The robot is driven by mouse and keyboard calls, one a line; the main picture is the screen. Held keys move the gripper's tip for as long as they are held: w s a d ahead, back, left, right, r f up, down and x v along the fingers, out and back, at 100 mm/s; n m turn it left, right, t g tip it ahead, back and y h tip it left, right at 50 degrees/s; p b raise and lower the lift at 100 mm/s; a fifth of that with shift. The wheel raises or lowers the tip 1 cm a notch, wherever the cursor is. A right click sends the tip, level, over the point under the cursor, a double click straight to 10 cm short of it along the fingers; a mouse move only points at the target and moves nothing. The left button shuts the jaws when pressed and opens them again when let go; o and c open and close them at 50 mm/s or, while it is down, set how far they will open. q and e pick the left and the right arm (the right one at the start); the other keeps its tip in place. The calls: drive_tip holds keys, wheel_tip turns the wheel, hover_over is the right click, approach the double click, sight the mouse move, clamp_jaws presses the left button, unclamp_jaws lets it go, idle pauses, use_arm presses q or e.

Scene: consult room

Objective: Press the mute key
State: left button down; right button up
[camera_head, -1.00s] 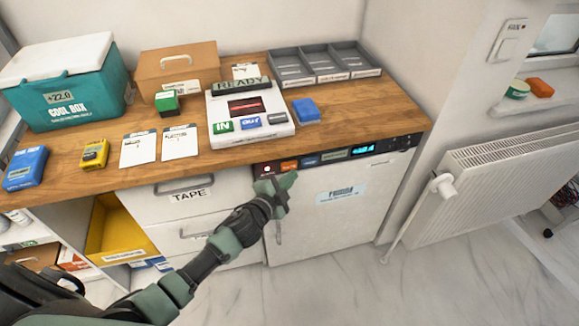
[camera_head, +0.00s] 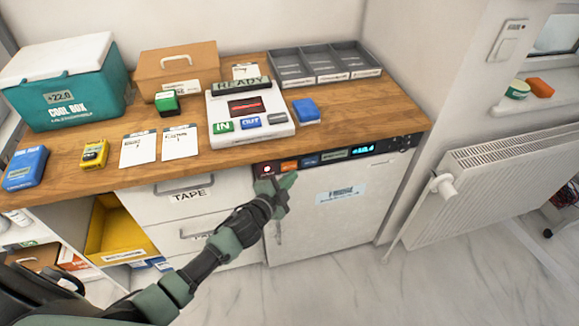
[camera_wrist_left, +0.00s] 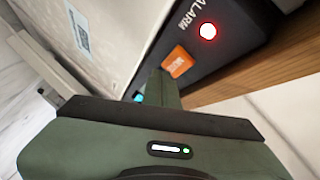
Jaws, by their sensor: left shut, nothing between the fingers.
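The mute key is an orange key (camera_head: 290,165) on the dark control strip (camera_head: 340,154) along the top of the white fridge front, just below the counter edge. It also shows in the left wrist view, where the orange key (camera_wrist_left: 177,62) sits beside a lit red alarm lamp (camera_wrist_left: 208,31). My left gripper (camera_head: 276,181) is shut and empty, in front of the strip near its left end. In the left wrist view the fingers (camera_wrist_left: 163,88) reach close to the orange key's lower edge. I cannot tell whether they touch it. My right gripper is not in view.
A blue key (camera_head: 311,160) and a cyan display (camera_head: 363,149) are farther right on the strip. The wooden counter (camera_head: 360,115) overhangs above. A white device reading READY (camera_head: 250,118) stands on it. A radiator (camera_head: 500,185) is at right.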

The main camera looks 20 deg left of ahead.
use_arm(q)
drive_tip(key=shift+w, duration=0.1)
idle(0.7)
drive_tip(key=shift+w+a, duration=0.2)
drive_tip(key=shift+w, duration=0.05)
drive_tip(key=shift+w+a, duration=0.35)
drive_tip(key=shift+w, duration=0.1)
idle(0.8)
idle(0.4)
drive_tip(key=shift+s+d, duration=0.55)
drive_tip(key=shift+s, duration=0.25)
drive_tip(key=shift+s+d+p, duration=0.2)
drive_tip(key=shift+s+d, duration=0.5)
drive_tip(key=shift+s, duration=0.35)
drive_tip(key=shift+s+d+p, duration=0.2)
drive_tip(key=shift+s+d, duration=0.5)
drive_tip(key=shift+s, duration=0.3)
